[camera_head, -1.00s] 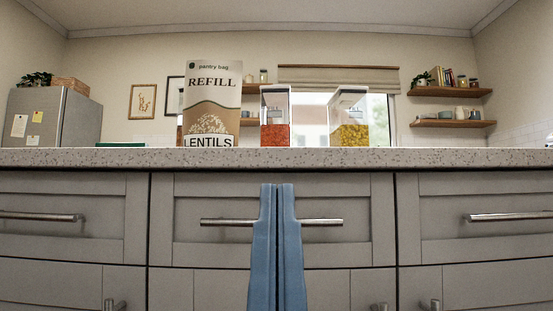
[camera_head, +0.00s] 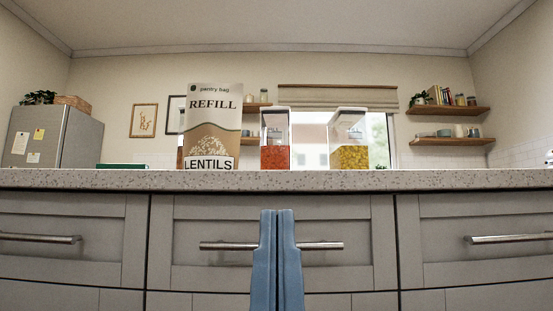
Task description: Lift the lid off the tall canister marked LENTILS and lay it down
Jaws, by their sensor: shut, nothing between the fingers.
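A tall paper bag (camera_head: 213,125) printed "pantry bag", REFILL and LENTILS stands upright at the counter's left-centre. Right of it stands a clear canister with orange-red contents (camera_head: 276,157) and a pale lid (camera_head: 275,109). Further right is a similar canister with yellow contents (camera_head: 351,157) and a pale lid (camera_head: 350,110). I cannot read LENTILS on either canister. Something brown shows at the bag's left edge, mostly hidden. My gripper (camera_head: 277,212) shows as two blue fingers, shut and empty, pointing up before the drawers, below the counter top.
The speckled counter (camera_head: 440,180) spans the view at nearly eye level, so its depth is hidden. Grey drawers with bar handles (camera_head: 320,245) are below. A fridge (camera_head: 50,135) is at the left. Shelves (camera_head: 450,140) hang on the back wall. The counter's right part looks mostly clear.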

